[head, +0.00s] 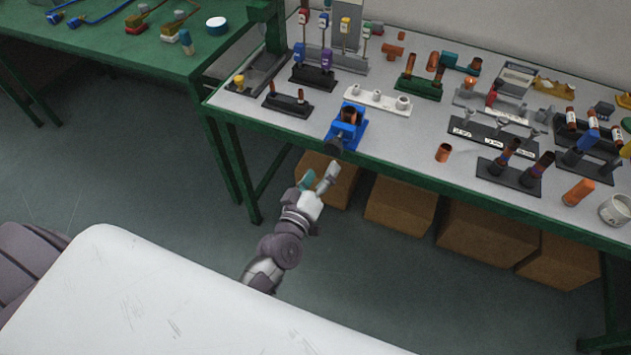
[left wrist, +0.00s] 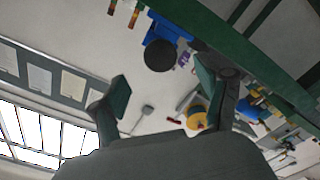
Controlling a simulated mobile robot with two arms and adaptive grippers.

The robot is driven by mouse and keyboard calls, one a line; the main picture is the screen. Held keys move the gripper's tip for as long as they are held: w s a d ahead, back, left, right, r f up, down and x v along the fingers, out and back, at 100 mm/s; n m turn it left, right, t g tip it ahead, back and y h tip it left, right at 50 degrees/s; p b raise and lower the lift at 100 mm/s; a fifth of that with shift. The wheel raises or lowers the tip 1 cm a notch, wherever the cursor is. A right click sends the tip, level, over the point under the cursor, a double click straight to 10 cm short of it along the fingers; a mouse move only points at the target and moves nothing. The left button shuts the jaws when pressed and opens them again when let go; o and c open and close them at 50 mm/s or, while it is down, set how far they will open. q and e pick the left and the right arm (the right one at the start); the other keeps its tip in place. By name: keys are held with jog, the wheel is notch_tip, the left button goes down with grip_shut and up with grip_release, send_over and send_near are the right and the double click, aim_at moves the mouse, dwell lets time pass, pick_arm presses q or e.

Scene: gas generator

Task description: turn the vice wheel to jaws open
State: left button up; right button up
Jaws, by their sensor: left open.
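A blue vice (head: 356,131) stands at the front edge of the grey workbench, with a copper-coloured piece (head: 350,114) showing at its top. Its dark round wheel (head: 334,146) faces out past the bench edge. In the left wrist view the black wheel (left wrist: 160,55) shows beyond the fingers, with the blue vice (left wrist: 168,27) behind it. My left gripper (head: 320,177) is open and empty, in front of and below the wheel, apart from it. It also shows in the left wrist view (left wrist: 161,84), its fingers spread wide. My right gripper is out of view.
The workbench (head: 401,143) holds racks, pipe fittings and a loose copper ring (head: 443,153) right of the vice. Cardboard boxes (head: 400,204) stand beneath it. A green bench (head: 100,40) is at left. Open floor lies before the workbench.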

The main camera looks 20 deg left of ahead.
pick_arm(q)
jog(key=s, duration=0.3)
jog(key=shift+s, duration=0.3)
